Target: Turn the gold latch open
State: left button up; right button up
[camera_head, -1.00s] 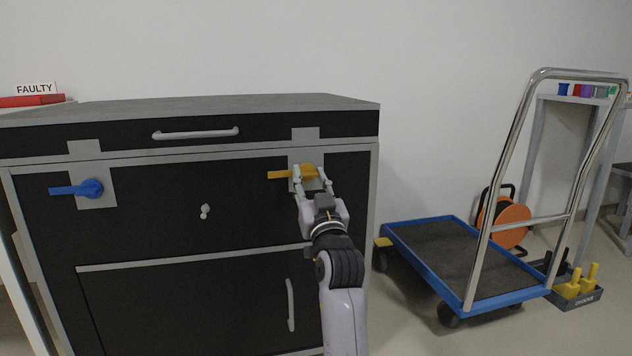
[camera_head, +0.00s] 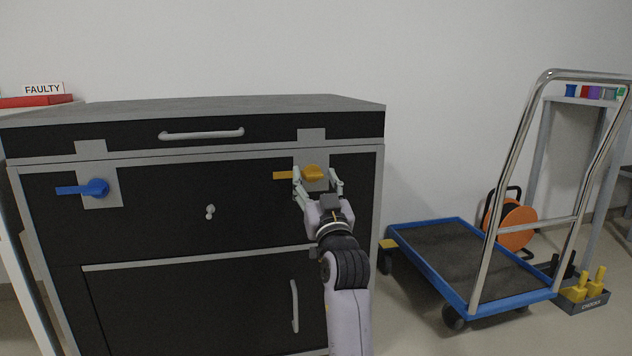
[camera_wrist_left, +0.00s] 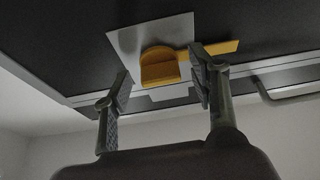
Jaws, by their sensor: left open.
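The gold latch (camera_head: 312,172) is on a light grey plate at the upper right of the dark cabinet front. Its lever lies horizontal and points left in the head view. My left gripper (camera_head: 318,185) is just below and in front of it, with its fingers spread wide. In the left wrist view the latch's knob (camera_wrist_left: 159,68) shows between the two open fingers of my left gripper (camera_wrist_left: 160,92). The lever passes behind the right-hand finger there. I cannot tell whether a finger touches it. My right gripper is not in view.
A blue latch (camera_head: 95,188) is at the cabinet's left, its lever also horizontal. A drawer handle (camera_head: 202,134) and a small grey knob (camera_head: 210,212) stick out from the front. A blue-edged trolley (camera_head: 440,255) stands at the right.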

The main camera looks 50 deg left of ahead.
pick_arm(q)
notch_tip(320, 180, up, 10)
dwell(0.5)
dwell(0.4)
